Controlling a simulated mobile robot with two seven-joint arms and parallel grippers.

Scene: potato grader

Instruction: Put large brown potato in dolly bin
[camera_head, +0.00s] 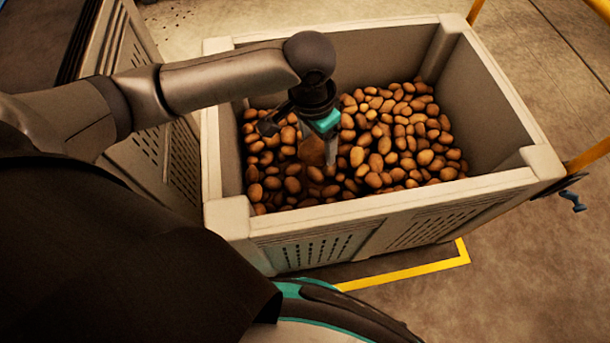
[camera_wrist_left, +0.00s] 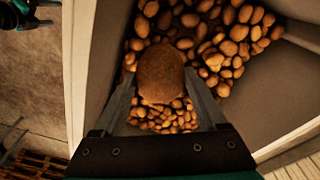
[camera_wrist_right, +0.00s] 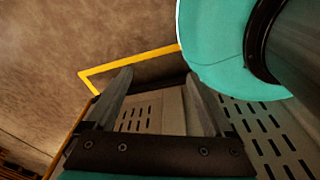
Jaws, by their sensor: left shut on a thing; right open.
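My left gripper (camera_head: 322,150) is over the inside of the large grey bin (camera_head: 380,208), above the potatoes. It is shut on a large brown potato (camera_head: 312,150), which also shows between the fingers in the left wrist view (camera_wrist_left: 161,77). The held potato looks bigger than those below it, and it is apart from or close to the pile; I cannot tell the exact gap. My right gripper (camera_wrist_right: 158,95) is open and empty in the right wrist view, with a slotted grey bin wall beyond it.
Many small potatoes (camera_head: 395,130) cover the bin floor. Another slotted grey bin (camera_head: 165,160) stands to the left. A yellow floor line (camera_head: 410,268) runs in front of the bin.

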